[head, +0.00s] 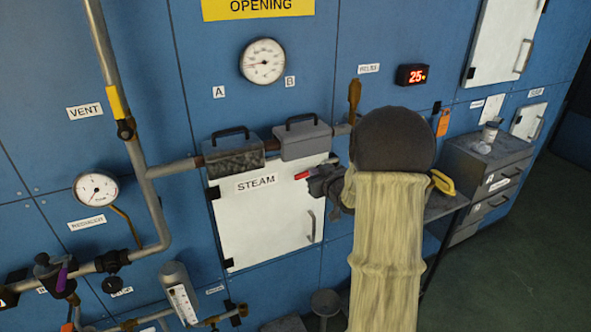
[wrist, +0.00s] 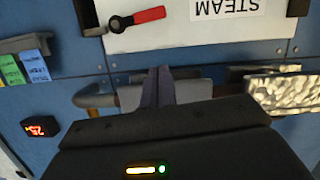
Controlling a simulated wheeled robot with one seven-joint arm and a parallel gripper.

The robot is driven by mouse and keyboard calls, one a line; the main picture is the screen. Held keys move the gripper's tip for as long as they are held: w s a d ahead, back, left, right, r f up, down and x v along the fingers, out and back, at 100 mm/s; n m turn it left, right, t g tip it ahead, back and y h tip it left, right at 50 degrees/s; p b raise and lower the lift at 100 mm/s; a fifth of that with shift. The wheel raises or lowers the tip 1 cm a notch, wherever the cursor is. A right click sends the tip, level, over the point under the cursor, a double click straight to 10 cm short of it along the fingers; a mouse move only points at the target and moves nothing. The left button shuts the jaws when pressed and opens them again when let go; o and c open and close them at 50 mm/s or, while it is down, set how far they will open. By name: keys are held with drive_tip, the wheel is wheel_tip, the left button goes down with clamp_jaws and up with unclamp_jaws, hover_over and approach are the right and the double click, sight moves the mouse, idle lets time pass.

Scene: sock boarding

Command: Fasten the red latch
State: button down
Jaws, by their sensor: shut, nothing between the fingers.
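The red latch (head: 304,174) is at the upper right of the white STEAM door (head: 265,226). Its red handle lies nearly level and points left across the door. The wrist view is upside down. There the latch (wrist: 150,15) shows its black pivot near the door's corner, and the white door (wrist: 180,36) looks closed. My gripper (head: 318,181) is in front of the wall just right of and below the red handle in the head view. In the wrist view its fingers (wrist: 158,70) are together and empty, apart from the latch in the picture.
Two grey handled blocks (head: 305,138) (head: 233,153) sit on the pipe above the door. A shelf (head: 446,206) and drawer cabinet (head: 487,160) stand right, behind my arm. A pipe (head: 150,205) and gauge (head: 96,189) are left of the door.

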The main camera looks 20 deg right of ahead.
drive_tip(key=shift+w+d+r, duration=0.2)
drive_tip(key=shift+r, duration=0.05)
drive_tip(key=shift+w, duration=0.1)
